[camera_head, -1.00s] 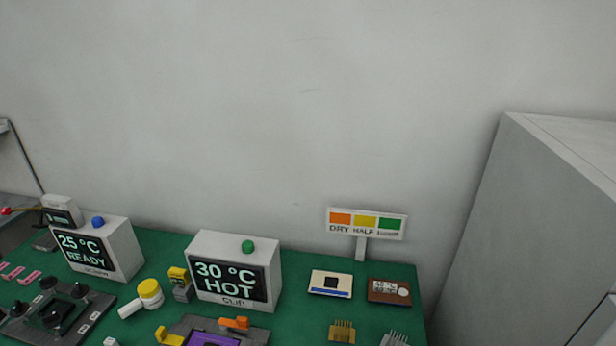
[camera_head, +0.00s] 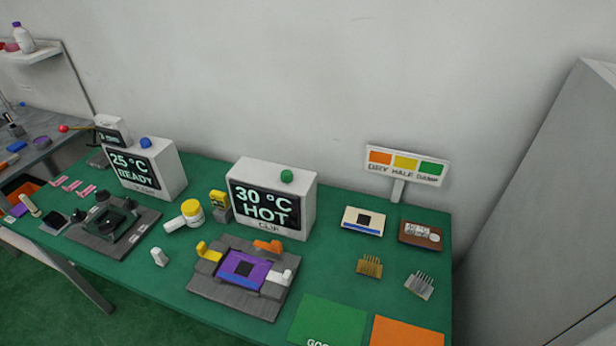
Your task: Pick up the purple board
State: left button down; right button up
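The purple board (camera_head: 236,270) lies flat in a grey clip fixture (camera_head: 240,302) on the green table, with a dark square chip at its middle. A yellow lever (camera_head: 208,252), an orange lever (camera_head: 268,246) and a white lever (camera_head: 283,276) sit around it on the fixture. I cannot tell for sure whether each lever presses on the board. Neither of my grippers shows in the head view.
A display box reading "30 °C HOT" (camera_head: 270,199) stands behind the fixture; another reading "25 °C READY" (camera_head: 146,168) is further left. A cream board (camera_head: 350,221) and brown board (camera_head: 407,233) lie right. Green (camera_head: 325,318) and orange (camera_head: 405,332) pads lie at the front right.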

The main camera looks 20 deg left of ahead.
aim_at(246, 271)
jog(key=u, duration=1.1)
